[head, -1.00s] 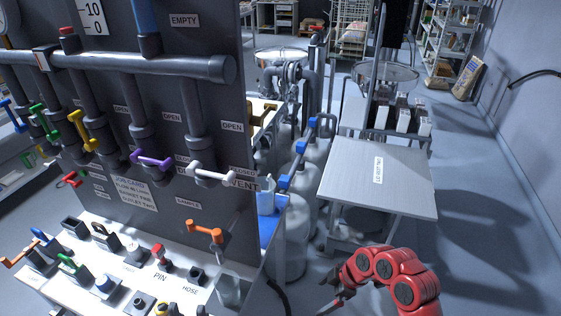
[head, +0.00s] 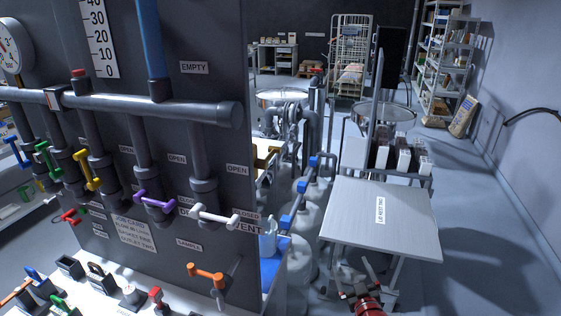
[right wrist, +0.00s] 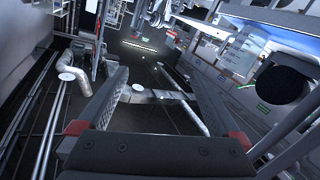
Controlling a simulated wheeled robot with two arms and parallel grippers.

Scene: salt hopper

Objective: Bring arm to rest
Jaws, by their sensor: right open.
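My right gripper (head: 357,286) shows at the bottom edge of the head view, with part of my red arm just below it. It is beneath the front edge of the grey lid rest table (head: 365,205) in the picture. In the right wrist view its two fingers (right wrist: 153,78) stand wide apart with nothing between them. My left gripper is not in view.
At left stands a dark valve panel (head: 215,100) with pipes and coloured handles, including an orange one (head: 206,275). A white bench with fittings (head: 100,290) lies below it. Grey cylinders with blue parts (head: 302,235) stand between panel and table. Floor at right (head: 480,230) is clear.

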